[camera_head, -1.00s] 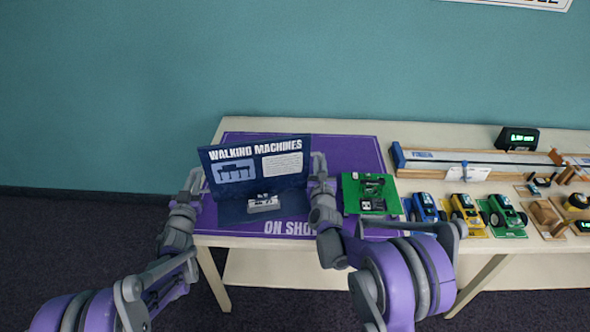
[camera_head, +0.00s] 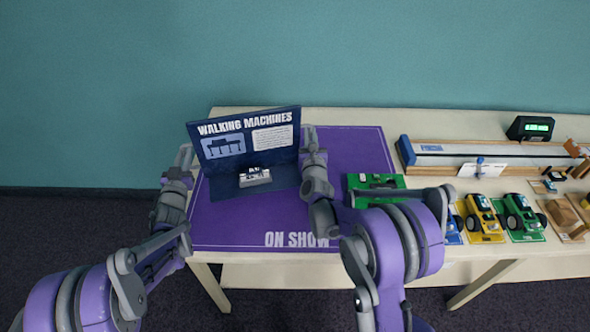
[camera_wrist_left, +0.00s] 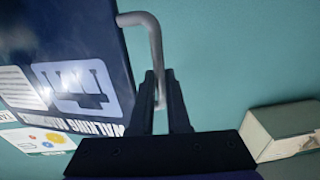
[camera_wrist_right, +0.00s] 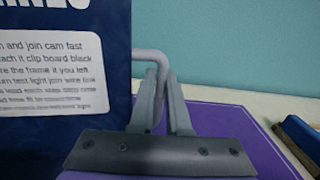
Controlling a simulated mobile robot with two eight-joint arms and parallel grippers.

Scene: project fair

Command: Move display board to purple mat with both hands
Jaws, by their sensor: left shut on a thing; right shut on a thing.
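The navy display board (camera_head: 222,162), titled "Walking Machines", stands over the left part of the purple mat (camera_head: 347,160), with a small white model (camera_head: 255,177) on its base. I cannot tell whether its base touches the mat. My left gripper (camera_head: 186,158) is shut on the grey handle at the board's left side; the handle (camera_wrist_left: 153,35) shows in the left wrist view between the fingers. My right gripper (camera_head: 311,150) is shut on the right handle (camera_wrist_right: 152,56), seen in the right wrist view beside the board's text panel.
A green board (camera_head: 360,181) lies at the mat's right edge, partly behind my right arm. Toy cars, yellow (camera_head: 482,215) and green (camera_head: 521,213), and a wooden track (camera_head: 490,156) fill the table (camera_head: 398,116) to the right. The mat's front, lettered "On Show", is clear.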

